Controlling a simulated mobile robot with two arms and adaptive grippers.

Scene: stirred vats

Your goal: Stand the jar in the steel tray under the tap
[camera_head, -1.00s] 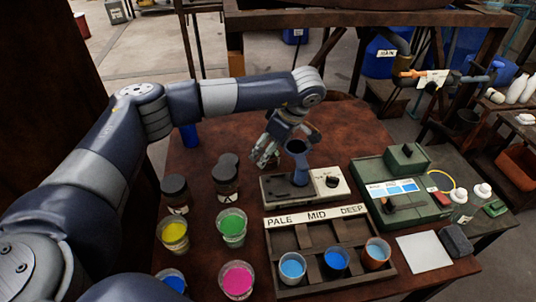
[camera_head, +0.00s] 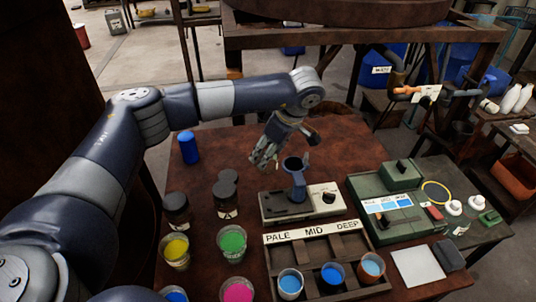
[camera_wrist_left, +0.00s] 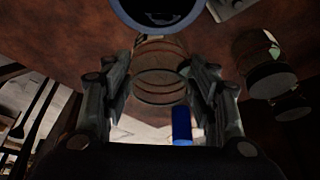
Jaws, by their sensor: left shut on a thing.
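My left gripper (camera_head: 264,156) is over the far part of the brown table, just beyond and left of the blue-grey cup. In the left wrist view its fingers (camera_wrist_left: 160,95) are shut on a clear, ringed glass jar (camera_wrist_left: 160,72). The jar is hard to make out in the head view. A tap-like fitting (camera_head: 408,90) with an orange handle and a label is at the back right. I cannot make out a steel tray beneath it. My right gripper is not in view.
A beige device (camera_head: 328,201) bears the blue-grey cup (camera_head: 297,168). Lidded jars (camera_head: 177,209), paint cups (camera_head: 232,240) and a PALE/MID/DEEP rack (camera_head: 315,231) fill the near table. A blue cylinder (camera_head: 189,147) stands far left. A green case (camera_head: 388,214) is at right.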

